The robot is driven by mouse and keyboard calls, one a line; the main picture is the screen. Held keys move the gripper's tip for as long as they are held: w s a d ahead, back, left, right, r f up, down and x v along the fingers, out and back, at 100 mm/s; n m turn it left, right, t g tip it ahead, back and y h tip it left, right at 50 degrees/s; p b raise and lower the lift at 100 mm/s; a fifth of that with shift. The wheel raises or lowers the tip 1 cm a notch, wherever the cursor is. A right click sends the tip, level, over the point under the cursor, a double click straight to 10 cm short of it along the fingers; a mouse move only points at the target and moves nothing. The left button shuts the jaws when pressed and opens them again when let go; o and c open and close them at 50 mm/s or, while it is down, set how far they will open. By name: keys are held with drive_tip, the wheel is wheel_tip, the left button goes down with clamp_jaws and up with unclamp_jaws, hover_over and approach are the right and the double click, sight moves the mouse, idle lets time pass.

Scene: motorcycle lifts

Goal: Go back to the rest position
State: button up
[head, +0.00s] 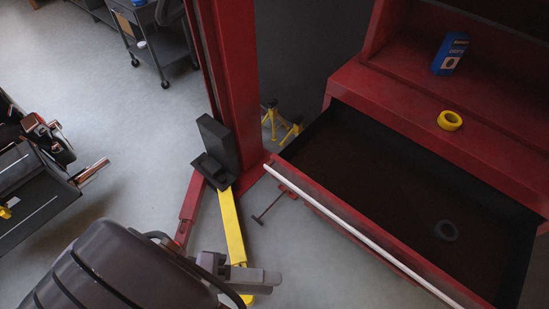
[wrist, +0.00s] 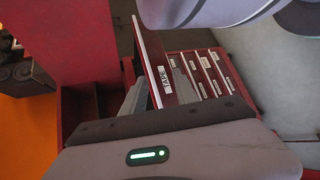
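My gripper (head: 246,277) appears at the bottom of the head view as a small grey shape, partly behind my own large grey arm parts. It is over the floor, left of the open drawer and apart from it. Its fingertips cannot be made out. In the wrist view a grey housing with a green light fills the lower part, and no held object shows there.
The red cabinet's wide drawer (head: 380,190) stands open, with a dark ring (head: 445,231) inside. A yellow tape roll (head: 450,120) and blue box (head: 451,54) sit on the cabinet. A red lift post (head: 228,80) stands beside it.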

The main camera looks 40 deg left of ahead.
drive_tip(key=w+d+r+m+g+y, duration=0.1)
drive_tip(key=w+d+r+m+y, duration=0.5)
drive_tip(key=d, duration=0.5)
drive_tip(key=w+d+r+m+g+y, duration=0.2)
drive_tip(key=w+d+r+m+y, duration=0.4)
drive_tip(key=d, duration=0.5)
drive_tip(key=w+r+m, duration=0.2)
drive_tip(key=w+r, duration=0.1)
drive_tip(key=shift+w+y+b, duration=0.35)
drive_tip(key=shift+y+b, duration=0.05)
